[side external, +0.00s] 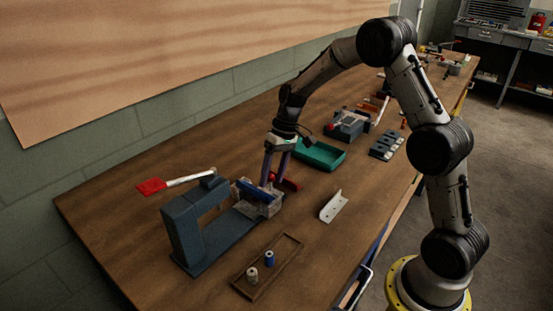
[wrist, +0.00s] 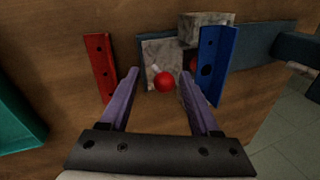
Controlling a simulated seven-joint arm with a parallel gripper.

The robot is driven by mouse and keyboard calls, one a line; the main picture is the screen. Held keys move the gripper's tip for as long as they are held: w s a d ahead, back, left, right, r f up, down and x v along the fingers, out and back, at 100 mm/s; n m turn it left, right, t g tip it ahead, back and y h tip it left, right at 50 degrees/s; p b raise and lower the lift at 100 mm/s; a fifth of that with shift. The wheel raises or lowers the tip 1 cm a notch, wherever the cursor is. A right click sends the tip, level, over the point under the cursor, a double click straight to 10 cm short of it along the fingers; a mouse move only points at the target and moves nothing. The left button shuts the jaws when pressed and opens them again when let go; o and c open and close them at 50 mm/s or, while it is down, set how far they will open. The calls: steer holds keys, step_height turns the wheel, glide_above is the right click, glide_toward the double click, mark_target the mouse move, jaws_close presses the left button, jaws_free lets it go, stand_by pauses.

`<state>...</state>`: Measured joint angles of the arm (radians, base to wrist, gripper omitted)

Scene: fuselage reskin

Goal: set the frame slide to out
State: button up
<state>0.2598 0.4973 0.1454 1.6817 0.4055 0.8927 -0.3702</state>
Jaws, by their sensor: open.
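What looks like the frame slide is a mottled grey block (wrist: 152,50) with a red ball knob (wrist: 164,82) on a short pale stem. My gripper (wrist: 159,74) is open, with its two purple fingers on either side of the knob in the wrist view. I cannot tell whether they touch it. A blue drilled strip (wrist: 212,60) stands right of the knob and a red drilled strip (wrist: 99,65) lies left of it. In the side view my gripper (side external: 272,184) points down beside the grey block (side external: 268,209); the knob is hidden there.
A blue-grey C-shaped press (side external: 184,232) with a red-handled lever (side external: 152,186) stands left of the block. A wooden tray (side external: 262,282) with two spools is in front. A white angled plate (side external: 333,206) and a green tray (side external: 322,157) lie right. Bare bench lies between them.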

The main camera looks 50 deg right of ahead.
steer(key=v, duration=1.3)
steer(key=shift+r, duration=0.25)
steer(key=s+a+r+n+t+h, duration=0.2)
steer(key=s+a+r+t, duration=0.1)
steer(key=s+a+r, duration=0.75)
steer(key=s+f+t, duration=0.1)
steer(key=s+f, duration=0.2)
steer(key=s, duration=0.5)
steer(key=s+d+f+t+h, duration=0.1)
steer(key=s+f, duration=0.2)
steer(key=s, duration=0.6)
steer(key=shift+s+d+f+h, duration=0.15)
steer(key=shift+d+f+h, duration=0.15)
steer(key=shift+f, duration=0.05)
